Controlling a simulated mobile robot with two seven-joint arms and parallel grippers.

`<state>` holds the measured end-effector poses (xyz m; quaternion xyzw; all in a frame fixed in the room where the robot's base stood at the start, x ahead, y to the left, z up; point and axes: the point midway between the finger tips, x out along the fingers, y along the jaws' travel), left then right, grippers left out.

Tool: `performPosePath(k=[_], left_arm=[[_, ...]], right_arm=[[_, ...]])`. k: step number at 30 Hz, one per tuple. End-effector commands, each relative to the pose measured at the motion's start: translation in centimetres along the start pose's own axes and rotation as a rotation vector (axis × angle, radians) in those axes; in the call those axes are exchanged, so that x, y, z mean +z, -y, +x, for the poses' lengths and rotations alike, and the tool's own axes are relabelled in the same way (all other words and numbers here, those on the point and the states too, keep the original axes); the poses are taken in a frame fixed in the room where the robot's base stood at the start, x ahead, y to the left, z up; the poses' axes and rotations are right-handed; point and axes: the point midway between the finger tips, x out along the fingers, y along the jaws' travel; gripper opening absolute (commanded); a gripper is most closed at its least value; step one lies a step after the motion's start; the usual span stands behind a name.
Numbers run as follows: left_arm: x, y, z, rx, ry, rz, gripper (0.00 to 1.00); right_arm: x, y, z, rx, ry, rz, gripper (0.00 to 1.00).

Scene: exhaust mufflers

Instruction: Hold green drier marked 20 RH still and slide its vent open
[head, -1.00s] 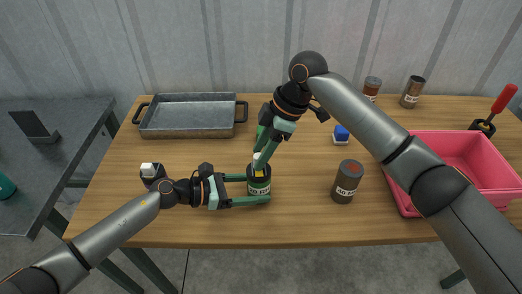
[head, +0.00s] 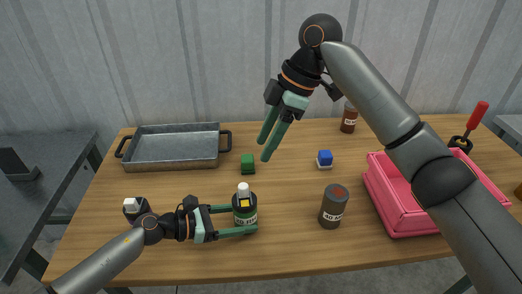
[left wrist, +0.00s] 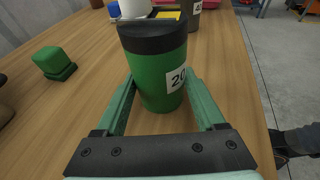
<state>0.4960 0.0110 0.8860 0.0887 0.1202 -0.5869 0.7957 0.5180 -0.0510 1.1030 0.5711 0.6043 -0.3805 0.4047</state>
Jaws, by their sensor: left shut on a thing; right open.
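The green drier (head: 243,218), with a black top band and a pale label, stands upright near the table's front. In the left wrist view the drier (left wrist: 155,82) shows the number 20. On its lid are a white knob (head: 243,187) and a yellow patch (head: 244,195); how far the vent is open I cannot tell. My left gripper (head: 246,219) is shut around the drier's body from the left, a finger on each side. My right gripper (head: 266,147) is open and empty, above and behind the drier, clear of it.
A green block (head: 248,163) and a blue block (head: 325,157) lie behind. A metal tray (head: 172,148) is back left, a pink bin (head: 390,215) right, and a brown drier (head: 349,118) at the back.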

Motion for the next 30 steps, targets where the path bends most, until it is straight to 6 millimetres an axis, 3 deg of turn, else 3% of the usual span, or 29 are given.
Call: performPosePath(k=[10, 11, 18, 26, 30], left_arm=[[-0.1, -0.1, 0.0, 0.001, -0.001, 0.000, 0.40], [-0.1, -0.1, 0.0, 0.001, -0.001, 0.000, 0.74], [0.0, 0.0, 0.0, 0.001, -0.001, 0.000, 1.00], [0.0, 0.0, -0.2, 0.001, -0.001, 0.000, 1.00], [-0.1, -0.1, -1.7, 0.002, -0.003, 0.001, 1.00]], right_arm=[[0.0, 0.0, -0.1, 0.000, 0.000, 0.001, 0.53], [0.0, 0.0, -0.1, 0.000, 0.000, 0.000, 0.53], [0.0, 0.0, 0.0, 0.000, 0.000, 0.000, 0.53], [0.0, 0.0, 0.0, 0.000, 0.000, 0.000, 0.53], [0.0, 0.0, 0.0, 0.000, 0.000, 0.000, 0.53]])
